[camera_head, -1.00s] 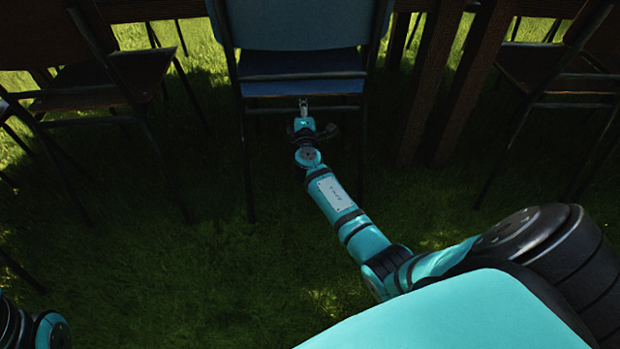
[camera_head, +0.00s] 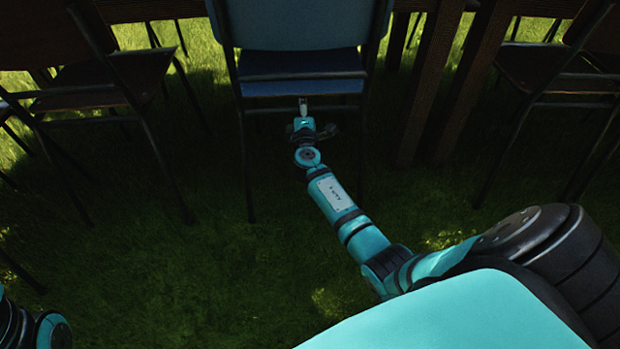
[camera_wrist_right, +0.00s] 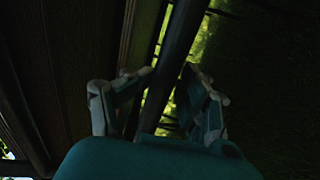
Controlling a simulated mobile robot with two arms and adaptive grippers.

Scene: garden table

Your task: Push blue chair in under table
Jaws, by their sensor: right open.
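The blue chair (camera_head: 295,22) stands at the top middle of the head view with its back towards me. Its blue seat (camera_head: 302,87) shows below the backrest, between dark metal legs. The dark wooden table (camera_head: 150,10) is beyond it. My right arm reaches to the chair, and my right gripper (camera_head: 303,108) is low behind it, at the rear edge of the seat. In the right wrist view the gripper (camera_wrist_right: 168,82) is open, with a dark bar running between its fingers. Whether they touch the bar I cannot tell. Only part of my left arm shows, at the bottom left corner.
A dark chair (camera_head: 105,82) stands to the left of the blue chair and another dark chair (camera_head: 560,75) to the right. Thick wooden table legs (camera_head: 430,90) rise just right of the blue chair. The grass (camera_head: 170,270) behind the chair is clear.

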